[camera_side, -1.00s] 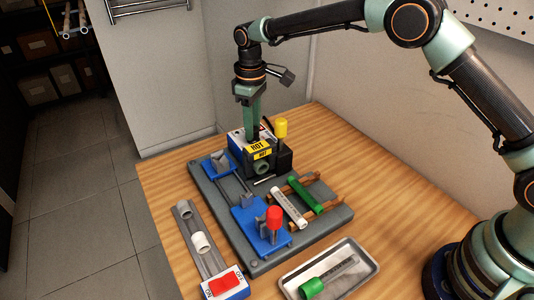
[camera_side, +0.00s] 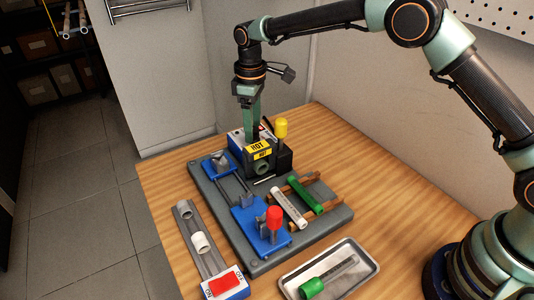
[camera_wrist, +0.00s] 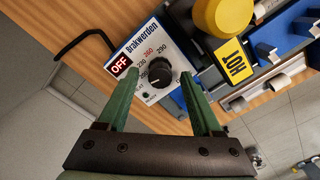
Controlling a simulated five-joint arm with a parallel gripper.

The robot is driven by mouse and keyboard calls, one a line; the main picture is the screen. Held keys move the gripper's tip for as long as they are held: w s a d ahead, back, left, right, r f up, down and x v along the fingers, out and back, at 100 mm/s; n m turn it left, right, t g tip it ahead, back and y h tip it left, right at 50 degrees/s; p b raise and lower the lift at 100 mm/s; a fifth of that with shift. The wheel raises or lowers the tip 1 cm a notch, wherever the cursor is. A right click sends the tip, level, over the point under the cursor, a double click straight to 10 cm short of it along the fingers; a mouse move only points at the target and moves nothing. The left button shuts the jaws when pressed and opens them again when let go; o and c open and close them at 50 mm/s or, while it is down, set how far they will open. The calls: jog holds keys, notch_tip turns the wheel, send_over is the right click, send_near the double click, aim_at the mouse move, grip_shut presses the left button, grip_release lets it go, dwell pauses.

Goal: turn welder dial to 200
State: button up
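The welder (camera_side: 281,158) is a dark block with yellow HOT labels at the back of the grey base. In the wrist view its white panel (camera_wrist: 133,52) carries a round black dial (camera_wrist: 160,73), a red OFF label and printed numbers including 230, 260 and 290. The dial's exact setting is too small to read. My gripper (camera_side: 249,136) points down over the panel. In the wrist view its green fingers (camera_wrist: 158,80) stand apart on either side of the dial, with visible gaps. The side view hides the dial behind the fingers.
A yellow-topped post (camera_side: 281,128) stands beside the welder, close to my fingers. Blue clamps (camera_side: 262,232), one with a red knob (camera_side: 274,214), sit in front. A metal tray (camera_side: 357,263) and a grey rail (camera_side: 210,259) lie nearer.

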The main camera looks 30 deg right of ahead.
notch_tip(320, 180, up, 12)
dwell(0.8)
